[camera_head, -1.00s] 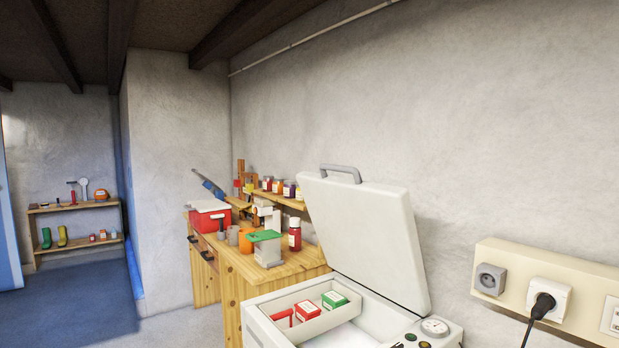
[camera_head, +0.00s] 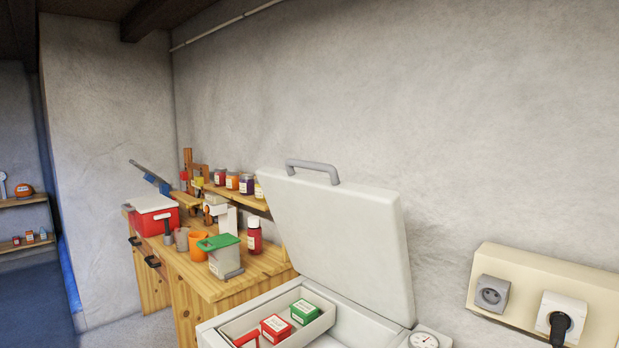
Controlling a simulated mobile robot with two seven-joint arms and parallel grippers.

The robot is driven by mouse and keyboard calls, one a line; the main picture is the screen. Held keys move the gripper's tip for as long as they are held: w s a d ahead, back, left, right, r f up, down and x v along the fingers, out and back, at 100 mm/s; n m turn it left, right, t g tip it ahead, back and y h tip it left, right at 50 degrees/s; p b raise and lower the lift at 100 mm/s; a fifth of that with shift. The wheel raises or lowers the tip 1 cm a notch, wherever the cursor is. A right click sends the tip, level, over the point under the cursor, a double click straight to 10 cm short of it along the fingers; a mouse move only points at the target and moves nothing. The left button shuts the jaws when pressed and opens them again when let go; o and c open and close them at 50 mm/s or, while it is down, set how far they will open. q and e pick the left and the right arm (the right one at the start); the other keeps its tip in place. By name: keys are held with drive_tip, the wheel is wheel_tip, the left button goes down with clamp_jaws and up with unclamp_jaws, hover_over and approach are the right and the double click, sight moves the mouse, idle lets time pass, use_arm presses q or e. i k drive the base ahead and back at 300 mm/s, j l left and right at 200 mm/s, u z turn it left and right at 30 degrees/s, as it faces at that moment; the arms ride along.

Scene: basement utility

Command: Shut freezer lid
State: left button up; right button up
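The white chest freezer (camera_head: 354,326) stands at the bottom centre, cut off by the lower picture edge. Its lid (camera_head: 345,240) is open and tilted up, leaning back toward the wall. A grey handle (camera_head: 313,168) sits on the lid's top edge. Inside is a white basket (camera_head: 322,320) with a red box (camera_head: 275,328), a green box (camera_head: 304,311) and a red item at its left end. Neither of my grippers shows.
A wooden workbench (camera_head: 202,284) stands left of the freezer, with a red cooler (camera_head: 152,216), jars and tools on it. A socket panel (camera_head: 512,277) with a black plug (camera_head: 558,327) is on the right wall. Blue floor shows at far left.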

sight(330, 236)
drive_tip(key=k+z, duration=0.1)
drive_tip(key=k, duration=0.5)
drive_tip(key=k+l+z, duration=0.1)
drive_tip(key=k, duration=0.5)
drive_tip(key=z, duration=1.4)
drive_tip(key=j+z, duration=0.1)
drive_tip(key=z, duration=0.6)
drive_tip(key=j+z, duration=0.1)
drive_tip(key=z, duration=0.25)
drive_tip(key=k+j, duration=0.15)
drive_tip(key=j, duration=0.25)
drive_tip(key=k+j, duration=0.1)
drive_tip(key=j, duration=0.35)
drive_tip(key=k+j, duration=0.15)
drive_tip(key=j, duration=0.25)
drive_tip(key=k+j, duration=0.15)
drive_tip(key=j, duration=0.25)
drive_tip(key=k+j, duration=0.1)
drive_tip(key=j, duration=0.35)
drive_tip(key=k+j, duration=0.15)
drive_tip(key=j, duration=0.25)
drive_tip(key=k+j, duration=0.15)
drive_tip(key=j, duration=0.3)
drive_tip(key=k+j, duration=0.1)
drive_tip(key=j, duration=0.3)
